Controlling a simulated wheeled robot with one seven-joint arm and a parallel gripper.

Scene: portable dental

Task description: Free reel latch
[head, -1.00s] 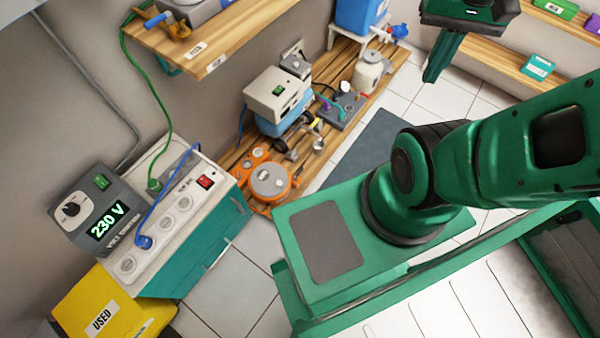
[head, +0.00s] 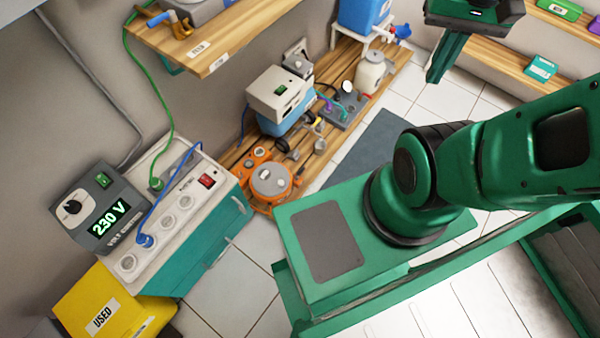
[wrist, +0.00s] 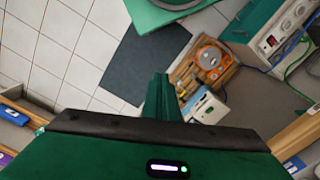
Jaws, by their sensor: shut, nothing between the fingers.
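The orange cable reel (head: 268,182) with a grey round top stands at the near end of the low wooden bench, beside the socket cabinet. It also shows in the wrist view (wrist: 209,57). Its latch is too small to make out. My gripper (head: 437,72) is at the top right of the head view, over the floor and well apart from the reel. In the wrist view the green fingers (wrist: 162,92) are together with nothing between them, and the reel lies beyond them to the right.
A socket cabinet (head: 208,245) with a 230 V meter (head: 100,208) stands at the left, a yellow USED box (head: 103,305) before it. A white and blue machine (head: 280,95) sits behind the reel. A wooden shelf (head: 215,45) overhangs at the upper left. A dark mat (head: 372,150) lies on the tiled floor.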

